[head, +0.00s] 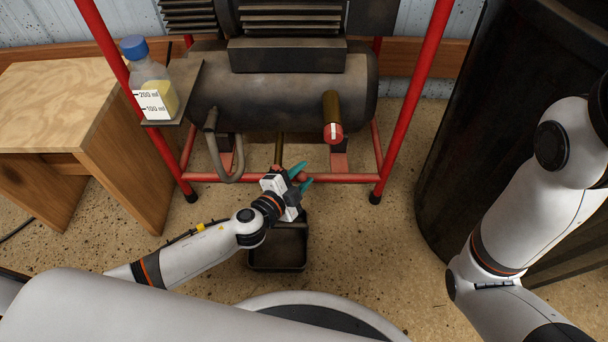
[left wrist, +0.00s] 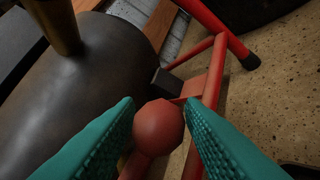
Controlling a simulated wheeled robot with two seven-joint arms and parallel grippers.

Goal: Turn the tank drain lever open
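The tank (head: 285,95) is a dark cylinder in a red frame. Below it, a thin drain pipe (head: 279,150) comes down. The drain lever ends in a red ball knob (head: 302,176); in the left wrist view the knob (left wrist: 158,127) fills nearly all the space between the teal fingers, and its stem runs down-left. The lever's pivot is hidden by the gripper. My right arm shows at the right, but its gripper is out of view.
A black open container (head: 277,248) stands on the floor below my left gripper. A brass pipe with a red end (head: 333,133) juts from the tank. A bottle (head: 150,82) stands on a side shelf. A wooden table (head: 70,110) is left; a dark barrel (head: 470,130) is right.

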